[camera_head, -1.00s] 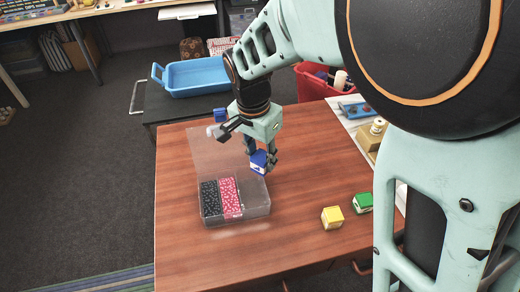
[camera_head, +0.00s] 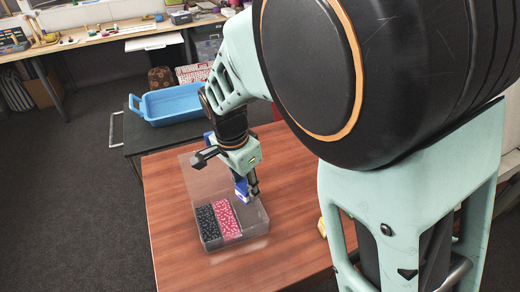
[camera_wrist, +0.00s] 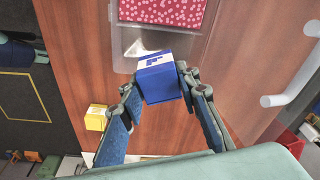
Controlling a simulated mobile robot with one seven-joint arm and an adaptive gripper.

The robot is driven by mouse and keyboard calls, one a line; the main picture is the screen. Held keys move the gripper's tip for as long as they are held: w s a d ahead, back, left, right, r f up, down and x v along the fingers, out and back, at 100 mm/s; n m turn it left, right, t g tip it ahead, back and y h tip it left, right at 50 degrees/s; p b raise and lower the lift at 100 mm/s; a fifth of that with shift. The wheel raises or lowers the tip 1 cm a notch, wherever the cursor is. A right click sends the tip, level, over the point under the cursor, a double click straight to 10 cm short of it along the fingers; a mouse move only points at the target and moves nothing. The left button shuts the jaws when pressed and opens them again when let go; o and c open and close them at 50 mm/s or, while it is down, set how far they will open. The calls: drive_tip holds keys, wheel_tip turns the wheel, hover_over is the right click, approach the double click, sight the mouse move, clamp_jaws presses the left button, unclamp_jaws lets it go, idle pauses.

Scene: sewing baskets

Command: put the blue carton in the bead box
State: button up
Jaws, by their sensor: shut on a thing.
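The blue carton (camera_wrist: 161,82), with a white band and a mark on one face, is held between the fingertips of my gripper (camera_wrist: 158,92) in the wrist view. In the head view my gripper (camera_head: 246,190) is over the far right part of the bead box, and the carton (camera_head: 241,189) shows partly behind a finger. The clear bead box (camera_head: 258,243) stands on the table with its lid open at the back. Black beads fill its left compartment and pink beads the one beside it. The right part looks empty. Whether the carton is below the rim is unclear.
The wooden table (camera_head: 168,222) has free room in front of the box. A yellow block (camera_wrist: 96,117) lies on the table, mostly hidden by my arm in the head view. A blue tray (camera_head: 172,104) stands on a dark cart behind.

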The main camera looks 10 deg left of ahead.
sight(242, 189)
wheel_tip(242, 189, down, 9)
drive_tip(key=shift+b, duration=0.7)
drive_tip(key=shift+f, duration=0.2)
drive_tip(key=o, duration=1.1)
drive_tip(key=shift+o, duration=0.2)
drive_tip(key=r, duration=0.4)
drive_tip(key=s+r+p, duration=0.1)
drive_tip(key=r, duration=0.3)
drive_tip(key=a+r+p, duration=0.1)
drive_tip(key=r, duration=0.3)
drive_tip(key=shift+s+r, duration=0.15)
drive_tip(key=shift+s, duration=0.1)
drive_tip(key=shift+s, duration=0.1)
